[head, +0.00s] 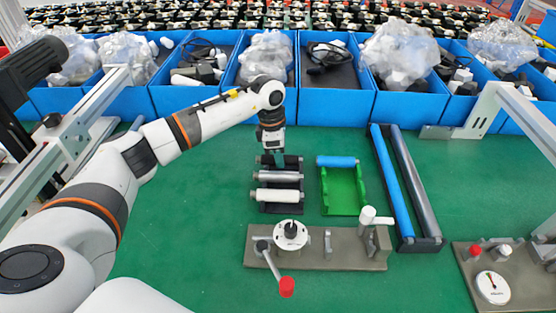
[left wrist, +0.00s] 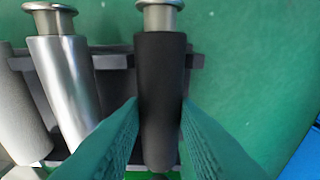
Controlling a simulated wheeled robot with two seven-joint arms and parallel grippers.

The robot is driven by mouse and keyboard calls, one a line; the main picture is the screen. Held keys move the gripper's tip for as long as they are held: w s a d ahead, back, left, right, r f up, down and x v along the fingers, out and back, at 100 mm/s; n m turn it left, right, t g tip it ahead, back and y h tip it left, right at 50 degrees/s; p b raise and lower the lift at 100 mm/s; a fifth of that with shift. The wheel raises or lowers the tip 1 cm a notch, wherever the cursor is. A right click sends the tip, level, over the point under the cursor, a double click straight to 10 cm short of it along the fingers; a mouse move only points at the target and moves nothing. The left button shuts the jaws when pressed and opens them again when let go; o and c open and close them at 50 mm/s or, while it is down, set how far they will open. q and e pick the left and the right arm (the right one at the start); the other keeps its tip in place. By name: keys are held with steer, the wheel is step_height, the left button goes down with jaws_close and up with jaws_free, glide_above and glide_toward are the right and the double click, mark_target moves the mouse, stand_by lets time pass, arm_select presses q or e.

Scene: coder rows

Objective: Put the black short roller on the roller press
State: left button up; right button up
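The black short roller (left wrist: 160,90) lies in a dark rack (left wrist: 105,62), at its far end in the head view, where the gripper mostly covers it. My left gripper (head: 277,158) points down over it. In the left wrist view its green fingers (left wrist: 161,108) stand one on each side of the roller, very close, with a narrow gap showing on the left. A green cradle (head: 343,208) with a short blue roller (head: 337,161) across its far end stands to the right. No label shows which fixture is the roller press. My right gripper is out of view.
A grey roller (head: 278,176) and a white roller (head: 276,195) share the rack. A grey base (head: 345,250) with a red-knobbed lever (head: 287,287) lies in front. A long frame (head: 428,243) holds blue and grey rollers. Blue bins (head: 335,103) line the back.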

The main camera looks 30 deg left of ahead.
arm_select(q)
jaws_close()
steer(key=shift+r+p, duration=1.35)
steer(key=shift+r, duration=0.9)
